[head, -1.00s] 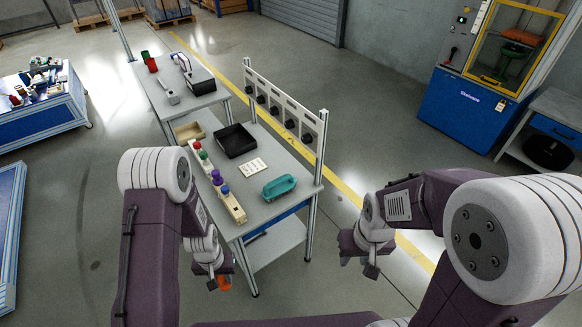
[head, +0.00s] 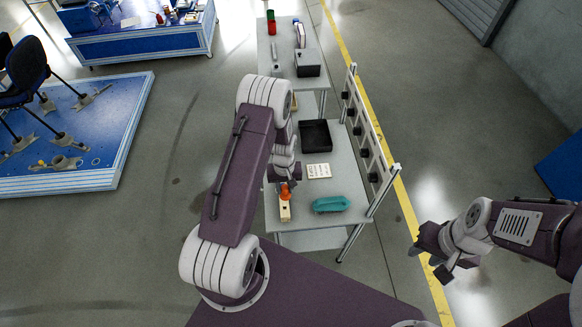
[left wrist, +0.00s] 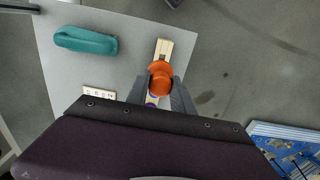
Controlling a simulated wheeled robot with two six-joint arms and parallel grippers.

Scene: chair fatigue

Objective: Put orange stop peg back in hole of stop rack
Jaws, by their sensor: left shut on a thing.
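The orange stop peg (head: 285,191) is held by my left gripper (head: 286,183), over the near end of the stop rack. In the left wrist view the peg (left wrist: 160,80) sits between the two grey fingers (left wrist: 160,96). The pale wooden stop rack (head: 285,213) lies along the left edge of the table; my arm hides most of it in the head view. In the left wrist view the rack's end (left wrist: 164,48) shows past the peg, and a purple peg (left wrist: 151,104) shows behind it. I cannot tell the peg's height above the rack. My right gripper (head: 436,258) is off to the right, away from the table.
A teal case (head: 332,204), a white card (head: 319,171) and a black tray (head: 315,135) lie on the table. An upright rail with black knobs (head: 366,130) runs along its right edge. A blue platform (head: 85,130) stands on the left.

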